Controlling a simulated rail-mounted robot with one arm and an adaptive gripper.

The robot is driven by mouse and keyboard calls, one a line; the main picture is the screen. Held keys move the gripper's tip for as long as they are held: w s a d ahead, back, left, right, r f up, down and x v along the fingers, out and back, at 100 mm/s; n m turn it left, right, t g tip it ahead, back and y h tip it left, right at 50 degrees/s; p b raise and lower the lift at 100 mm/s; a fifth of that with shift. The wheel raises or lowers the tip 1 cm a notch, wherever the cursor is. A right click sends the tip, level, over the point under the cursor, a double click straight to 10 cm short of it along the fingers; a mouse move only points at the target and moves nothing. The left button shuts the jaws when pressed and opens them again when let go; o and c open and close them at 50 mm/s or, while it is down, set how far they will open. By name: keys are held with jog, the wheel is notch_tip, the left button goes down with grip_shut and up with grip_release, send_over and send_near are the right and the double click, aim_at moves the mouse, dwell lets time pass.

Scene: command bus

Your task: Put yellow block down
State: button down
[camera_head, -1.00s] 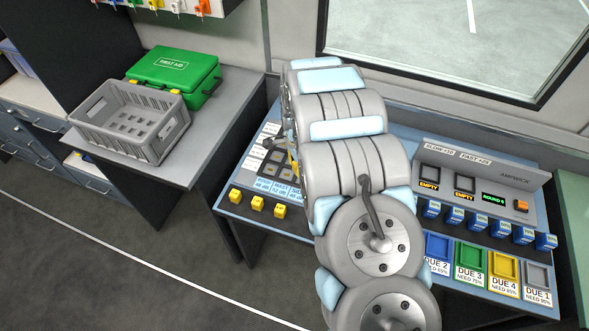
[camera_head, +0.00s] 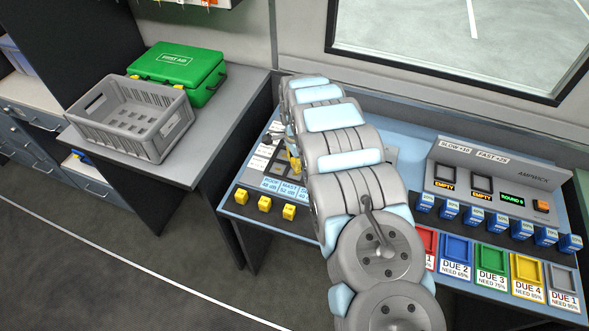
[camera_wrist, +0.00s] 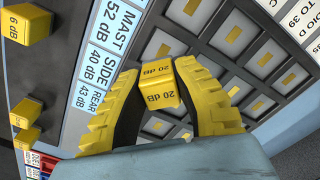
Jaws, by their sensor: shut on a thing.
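The yellow block (camera_wrist: 158,84), marked 20 dB, is between the two yellow-and-black fingers of my gripper (camera_wrist: 162,90) in the wrist view. The gripper is shut on it. Behind the block lies a dark panel (camera_wrist: 218,72) with grey cells bearing small yellow marks; I cannot tell whether the block touches it. In the head view my arm hides most of the gripper, and only a bit of yellow (camera_head: 294,161) shows beside the panel on the blue desk.
Several yellow blocks (camera_head: 264,204) stand along the desk's front left edge. On the right are blue blocks (camera_head: 472,216) and coloured trays (camera_head: 491,259). A grey crate (camera_head: 128,125) and green first aid box (camera_head: 178,67) stand on the left table.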

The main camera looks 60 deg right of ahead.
aim_at(296, 174)
jog(key=shift+w+f, duration=0.15)
jog(key=shift+f, duration=0.35)
jog(key=shift+f+b, duration=0.6)
jog(key=shift+f, duration=0.75)
jog(key=shift+f, duration=0.15)
jog(key=c, duration=1)
grip_release()
jog(key=shift+d, duration=0.1)
jog(key=shift+o, duration=0.2)
jog(key=shift+r+b, duration=0.6)
jog(key=shift+r, duration=1.9)
notch_tip(296, 174, up, 6)
jog(key=shift+w+r+p, duration=0.1)
jog(key=shift+r+p, duration=0.1)
jog(key=shift+p, duration=0.7)
jog(key=shift+r+p, duration=0.5)
jog(key=shift+p, duration=0.1)
